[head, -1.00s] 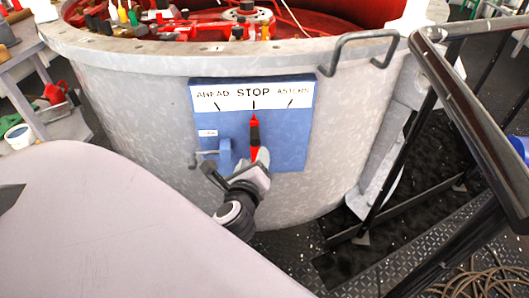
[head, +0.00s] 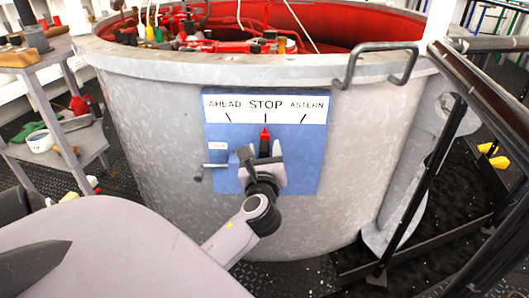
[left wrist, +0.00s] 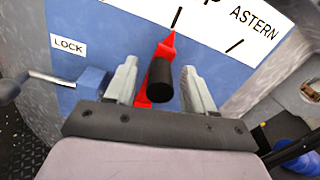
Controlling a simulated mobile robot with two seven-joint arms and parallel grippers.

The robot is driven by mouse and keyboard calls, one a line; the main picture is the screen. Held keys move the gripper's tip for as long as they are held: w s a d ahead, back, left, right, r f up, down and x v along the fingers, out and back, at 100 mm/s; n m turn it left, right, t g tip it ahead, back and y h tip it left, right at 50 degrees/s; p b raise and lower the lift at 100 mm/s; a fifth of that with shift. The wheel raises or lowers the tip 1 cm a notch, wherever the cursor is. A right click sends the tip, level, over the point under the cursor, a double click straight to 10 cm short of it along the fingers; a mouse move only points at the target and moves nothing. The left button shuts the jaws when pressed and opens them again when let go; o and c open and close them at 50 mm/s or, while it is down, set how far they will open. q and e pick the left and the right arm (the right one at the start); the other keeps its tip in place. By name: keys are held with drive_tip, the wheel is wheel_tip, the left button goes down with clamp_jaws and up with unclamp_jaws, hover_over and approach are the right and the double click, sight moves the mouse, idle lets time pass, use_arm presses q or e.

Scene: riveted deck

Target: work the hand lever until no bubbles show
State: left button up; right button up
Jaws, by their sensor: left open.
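A red pointer lever with a black grip (left wrist: 160,82) is on a blue panel, its tip pointing up at the STOP mark. Its red tip shows in the head view (head: 265,135). The panel (head: 305,165) is marked AHEAD, STOP and ASTERN. My left gripper (head: 262,153) is in front of the lever and hides its lower part. In the left wrist view the open fingers (left wrist: 158,84) stand either side of the black grip, with a gap showing at the right finger. I cannot tell which lever the task means. No bubbles are visible. My right gripper is out of view.
A small crank handle (head: 214,166) by a LOCK label (left wrist: 69,46) is left of the lever. The panel is on a large grey drum (head: 150,130) with a metal handle (head: 376,60) on its rim. Dark railings stand at right; a bench (head: 62,140) stands at left.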

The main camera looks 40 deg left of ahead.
use_arm(q)
drive_tip(key=shift+w+a, duration=0.4)
drive_tip(key=shift+w, duration=0.05)
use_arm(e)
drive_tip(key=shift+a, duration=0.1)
use_arm(q)
drive_tip(key=shift+c, duration=0.4)
clamp_jaws()
drive_tip(key=shift+s+a+n, duration=0.2)
drive_tip(key=shift+s+n, duration=0.05)
drive_tip(key=shift+n, duration=0.05)
drive_tip(key=s+a+f+n+p, duration=0.1)
drive_tip(key=s+a+n, duration=0.3)
drive_tip(key=shift+a+f, duration=0.3)
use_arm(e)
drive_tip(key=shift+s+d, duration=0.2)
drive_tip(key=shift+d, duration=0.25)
use_arm(q)
drive_tip(key=shift+o, duration=0.4)
unclamp_jaws()
drive_tip(key=shift+r, duration=0.1)
